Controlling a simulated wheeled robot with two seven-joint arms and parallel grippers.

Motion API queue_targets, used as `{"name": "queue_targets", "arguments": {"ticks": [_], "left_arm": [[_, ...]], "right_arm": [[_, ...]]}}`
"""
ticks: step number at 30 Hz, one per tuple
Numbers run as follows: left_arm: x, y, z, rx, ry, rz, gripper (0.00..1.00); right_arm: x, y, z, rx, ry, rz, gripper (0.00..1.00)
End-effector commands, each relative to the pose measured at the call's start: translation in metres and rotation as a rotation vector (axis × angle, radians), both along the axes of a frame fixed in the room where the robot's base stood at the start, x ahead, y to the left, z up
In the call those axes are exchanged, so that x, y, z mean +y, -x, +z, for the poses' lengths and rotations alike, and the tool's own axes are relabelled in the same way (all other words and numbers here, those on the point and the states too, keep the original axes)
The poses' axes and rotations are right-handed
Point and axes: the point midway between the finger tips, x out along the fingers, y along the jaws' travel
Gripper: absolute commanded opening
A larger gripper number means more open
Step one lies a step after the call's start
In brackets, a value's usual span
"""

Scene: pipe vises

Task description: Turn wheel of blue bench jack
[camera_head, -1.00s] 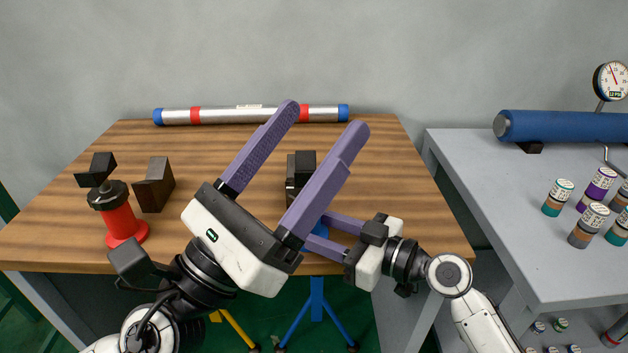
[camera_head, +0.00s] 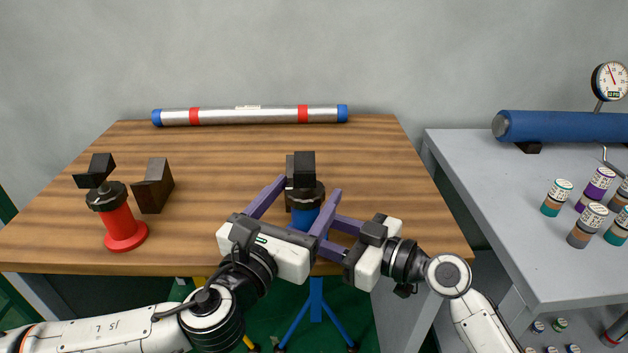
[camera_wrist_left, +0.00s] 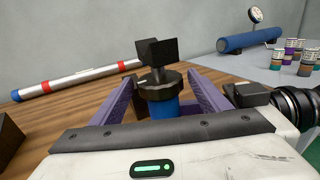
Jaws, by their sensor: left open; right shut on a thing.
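The blue bench jack (camera_head: 306,218) stands near the front edge of the wooden table, with a dark wheel (camera_head: 305,197) and a black V-shaped head (camera_head: 303,165) above its blue body. My left gripper (camera_head: 308,188) is open, its purple fingers on either side of the jack. In the left wrist view the wheel (camera_wrist_left: 159,88) sits between the fingers, with the blue body (camera_wrist_left: 164,110) below; whether they touch the wheel I cannot tell. My right gripper (camera_head: 327,230) comes in from the right and is shut on the jack's blue body, partly hidden by the left gripper.
A red jack (camera_head: 122,225) and a dark block (camera_head: 154,186) stand at the table's left. A silver pipe (camera_head: 250,115) with red bands lies along the back. The grey table (camera_head: 520,240) at right holds a blue cylinder (camera_head: 560,126) and several small cans.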

Motion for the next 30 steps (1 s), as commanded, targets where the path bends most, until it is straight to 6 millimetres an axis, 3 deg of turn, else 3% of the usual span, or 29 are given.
{"name": "queue_targets", "arguments": {"ticks": [3, 8, 19, 20, 27, 30], "left_arm": [[-0.009, -0.019, 0.001, 0.000, 0.001, 0.000, 0.70], [-0.016, -0.035, 0.000, 0.000, 0.001, 0.000, 0.70], [-0.019, -0.041, 0.000, 0.000, 0.002, -0.002, 0.70], [-0.019, -0.041, 0.000, 0.000, 0.002, -0.002, 0.68], [-0.019, -0.040, 0.000, 0.000, 0.002, -0.001, 0.28], [-0.019, -0.040, 0.000, 0.000, 0.002, 0.001, 0.28]], "right_arm": [[-0.001, 0.000, -0.002, 0.002, 0.005, -0.001, 0.26], [-0.001, 0.000, -0.002, 0.003, 0.004, -0.001, 0.26], [-0.001, 0.000, -0.002, 0.003, 0.004, -0.001, 0.26], [-0.001, 0.000, -0.002, 0.003, 0.004, -0.001, 0.26], [-0.001, 0.000, -0.002, 0.003, 0.004, -0.001, 0.26], [-0.001, 0.000, -0.002, 0.003, 0.004, -0.001, 0.26]]}}
